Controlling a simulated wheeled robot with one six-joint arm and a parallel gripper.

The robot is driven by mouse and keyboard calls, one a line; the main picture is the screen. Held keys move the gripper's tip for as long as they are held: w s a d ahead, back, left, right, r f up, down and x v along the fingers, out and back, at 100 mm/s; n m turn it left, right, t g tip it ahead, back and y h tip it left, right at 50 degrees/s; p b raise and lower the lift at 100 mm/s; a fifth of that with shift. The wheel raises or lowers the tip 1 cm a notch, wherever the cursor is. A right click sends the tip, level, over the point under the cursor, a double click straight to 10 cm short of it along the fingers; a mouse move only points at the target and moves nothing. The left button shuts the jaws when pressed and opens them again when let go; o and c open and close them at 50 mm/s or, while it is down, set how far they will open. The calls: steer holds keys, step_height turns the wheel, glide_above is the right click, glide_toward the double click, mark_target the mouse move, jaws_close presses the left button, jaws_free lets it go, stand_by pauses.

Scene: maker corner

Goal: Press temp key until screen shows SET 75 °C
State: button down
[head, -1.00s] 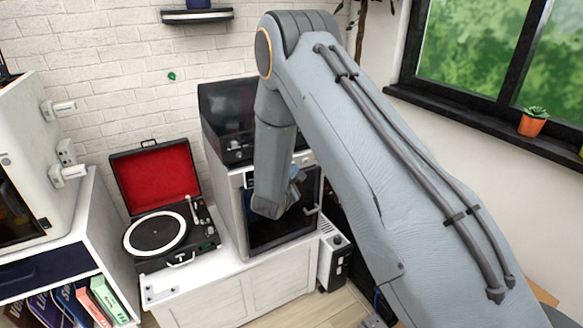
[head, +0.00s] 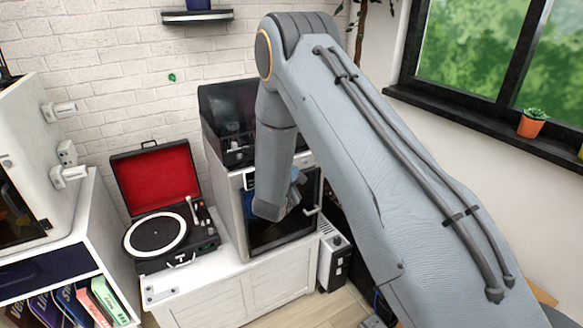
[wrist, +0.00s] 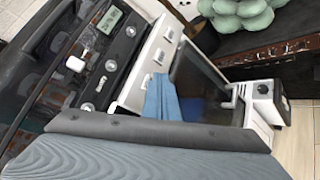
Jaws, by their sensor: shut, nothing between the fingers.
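A white cabinet machine with a dark glass door (head: 285,232) stands on the low cabinet. Its white front strip (wrist: 144,65) carries small grey keys (wrist: 170,35) in the wrist view. I cannot read their labels or tell which is the temp key. A small greenish display (wrist: 110,19) sits on the black panel beside the strip; its text is too small to read. My gripper (wrist: 160,86) appears as blue fingers, shut and empty, in front of the strip and door edge. Contact with a key cannot be told. In the head view my arm mostly hides the gripper and front strip.
A black unit with a clear lid (head: 226,108) sits on top of the machine. A record player with an open red lid (head: 156,179) stands left. A small white box (head: 333,262) stands right of the cabinet. A plant pot (head: 531,126) is on the windowsill.

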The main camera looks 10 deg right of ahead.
steer(key=shift+s, duration=0.1)
steer(key=s+d+p, duration=0.2)
steer(key=s, duration=0.3)
steer(key=shift+s+p, duration=0.35)
stand_by(1.3)
